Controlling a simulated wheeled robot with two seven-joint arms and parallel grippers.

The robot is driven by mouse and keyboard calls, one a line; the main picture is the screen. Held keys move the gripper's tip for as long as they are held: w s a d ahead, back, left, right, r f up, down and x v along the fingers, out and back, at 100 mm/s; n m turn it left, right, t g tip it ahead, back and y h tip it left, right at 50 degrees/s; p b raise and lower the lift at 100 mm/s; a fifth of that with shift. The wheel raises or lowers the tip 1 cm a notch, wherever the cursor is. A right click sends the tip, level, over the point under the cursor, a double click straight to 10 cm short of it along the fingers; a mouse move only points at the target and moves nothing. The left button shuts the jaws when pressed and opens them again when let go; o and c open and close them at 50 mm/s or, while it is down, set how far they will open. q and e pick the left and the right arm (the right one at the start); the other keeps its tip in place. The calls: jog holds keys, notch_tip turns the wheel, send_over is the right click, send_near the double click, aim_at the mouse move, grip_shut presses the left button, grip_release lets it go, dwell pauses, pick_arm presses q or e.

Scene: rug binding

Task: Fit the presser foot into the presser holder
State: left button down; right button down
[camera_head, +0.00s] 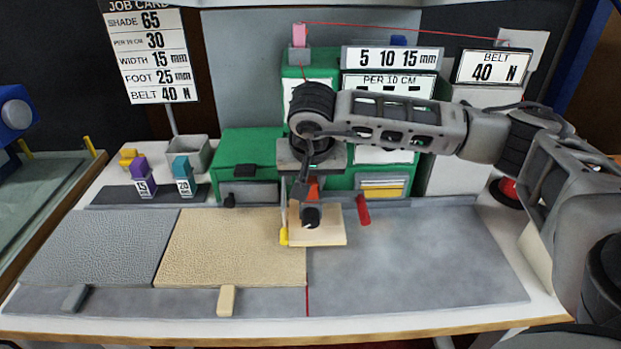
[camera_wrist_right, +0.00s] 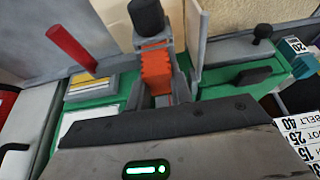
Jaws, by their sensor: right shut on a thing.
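An orange piece, which looks like the presser foot (camera_head: 313,184), is between the fingers of my right gripper (camera_head: 308,192), in front of the green machine. In the right wrist view the orange piece (camera_wrist_right: 156,70) has a ribbed face and sits between the grey fingers of the gripper (camera_wrist_right: 160,75). My right gripper is shut on it. A black round knob (camera_wrist_right: 146,18) shows at its far end; in the head view this knob (camera_head: 311,216) is over a pale block. I cannot make out the presser holder behind my arm, nor whether foot and holder touch. My left gripper is not in view.
The green machine (camera_head: 248,150) stands behind, with a red lever (camera_head: 363,210) right of my gripper. A pale block (camera_head: 328,236) lies below it. Purple (camera_head: 139,170) and teal (camera_head: 182,170) feet stand in a rack at left. Grey and tan rugs (camera_head: 235,245) cover the left worktop; the right is clear.

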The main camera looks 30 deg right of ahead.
jog(key=shift+f, duration=0.1)
jog(key=c, duration=1.3)
grip_release()
jog(key=shift+o, duration=0.2)
jog(key=shift+r, duration=0.3)
jog(key=v, duration=1.1)
jog(key=shift+r, duration=0.35)
jog(key=shift+s+a, duration=0.1)
jog(key=shift+a, duration=0.05)
